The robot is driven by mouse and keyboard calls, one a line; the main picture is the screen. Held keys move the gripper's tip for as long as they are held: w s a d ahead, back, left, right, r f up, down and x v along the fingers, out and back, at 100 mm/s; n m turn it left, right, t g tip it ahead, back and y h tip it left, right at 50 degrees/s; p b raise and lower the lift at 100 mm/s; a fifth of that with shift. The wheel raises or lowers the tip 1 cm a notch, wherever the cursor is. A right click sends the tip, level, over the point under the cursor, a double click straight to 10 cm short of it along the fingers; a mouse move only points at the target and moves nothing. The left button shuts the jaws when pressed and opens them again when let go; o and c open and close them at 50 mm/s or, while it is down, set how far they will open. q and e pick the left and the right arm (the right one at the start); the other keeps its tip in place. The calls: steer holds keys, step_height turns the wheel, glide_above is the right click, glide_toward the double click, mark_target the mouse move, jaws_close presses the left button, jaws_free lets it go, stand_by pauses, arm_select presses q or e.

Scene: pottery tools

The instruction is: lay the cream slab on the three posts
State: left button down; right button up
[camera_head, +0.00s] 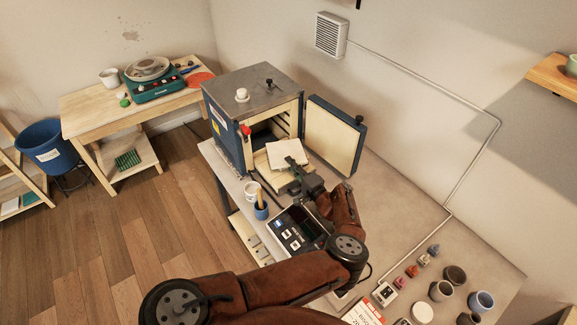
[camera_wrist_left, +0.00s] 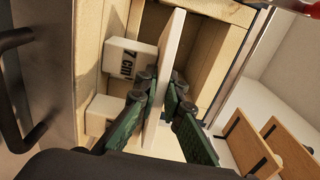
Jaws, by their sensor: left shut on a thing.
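The cream slab (camera_head: 287,153) is at the mouth of the open kiln in the head view. In the left wrist view it shows nearly edge-on (camera_wrist_left: 172,45). My left gripper (camera_head: 294,167) is shut on the slab's near edge, with the green fingers on either side of it in the wrist view (camera_wrist_left: 160,92). A pale post (camera_wrist_left: 128,60) marked "7 cm" and a second pale block (camera_wrist_left: 103,113), likely another post, stand beside the slab inside the kiln. I cannot make out a third post. My right gripper is not in view.
The blue kiln (camera_head: 226,137) has its door (camera_head: 334,137) swung open to the right. A controller box (camera_head: 296,232), a white cup (camera_head: 251,191) and a blue cup (camera_head: 261,210) stand near my arm. Several small pots (camera_head: 441,290) are at the lower right.

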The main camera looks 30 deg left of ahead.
arm_select(q)
steer(key=shift+r, duration=0.1)
steer(key=c, duration=2.5)
jaws_free()
steer(key=o, duration=0.5)
steer(key=shift+c, duration=0.2)
steer(key=p+v, duration=0.6)
steer(key=v, duration=0.6)
